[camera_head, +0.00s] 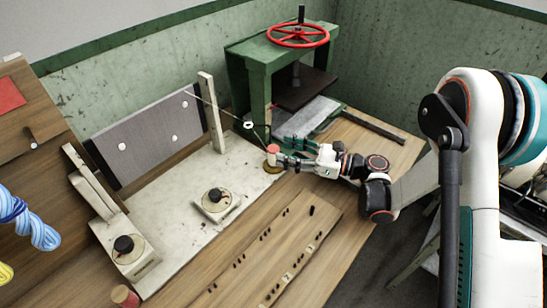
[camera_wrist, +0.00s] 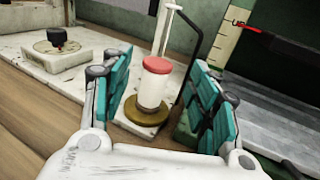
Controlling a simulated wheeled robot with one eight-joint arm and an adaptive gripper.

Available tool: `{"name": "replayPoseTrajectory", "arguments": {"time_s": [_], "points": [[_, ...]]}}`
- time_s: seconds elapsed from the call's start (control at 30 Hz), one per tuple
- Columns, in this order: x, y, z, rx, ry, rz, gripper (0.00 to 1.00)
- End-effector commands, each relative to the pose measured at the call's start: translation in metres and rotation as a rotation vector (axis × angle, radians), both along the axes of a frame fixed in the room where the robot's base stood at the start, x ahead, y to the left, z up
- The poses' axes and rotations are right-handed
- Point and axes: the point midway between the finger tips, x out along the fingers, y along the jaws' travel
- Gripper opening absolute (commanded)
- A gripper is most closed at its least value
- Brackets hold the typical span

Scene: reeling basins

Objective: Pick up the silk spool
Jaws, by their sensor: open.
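The silk spool appears to be the small white cylinder with a red top (camera_head: 273,152), upright on a round brass-coloured base (camera_head: 273,168) at the right end of the pale slab. In the wrist view the spool (camera_wrist: 152,90) stands between my two teal finger pads, a little beyond them, with its base (camera_wrist: 147,112) visible below. My gripper (camera_head: 284,160) is open and points left at the spool from its right side, near table height. In the wrist view my gripper (camera_wrist: 163,92) has a finger on each side and a visible gap to the spool.
A green press with a red wheel (camera_head: 298,35) stands behind the spool. A pale post (camera_head: 212,112) and thin rod rise close by. Dials (camera_head: 215,200) sit on the slab. A pegged wooden board (camera_head: 275,255) lies in front. A red-topped cylinder (camera_head: 124,296) stands front left.

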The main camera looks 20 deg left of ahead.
Motion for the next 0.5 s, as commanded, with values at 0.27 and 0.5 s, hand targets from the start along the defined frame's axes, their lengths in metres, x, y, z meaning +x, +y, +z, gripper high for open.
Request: {"name": "replayPoseTrajectory", "arguments": {"time_s": [0.27,0.5], "points": [[-0.008,0.038,-0.004,0.000,0.000,0.003,0.55],[-0.008,0.046,-0.002,0.000,0.000,-0.001,0.55]]}}
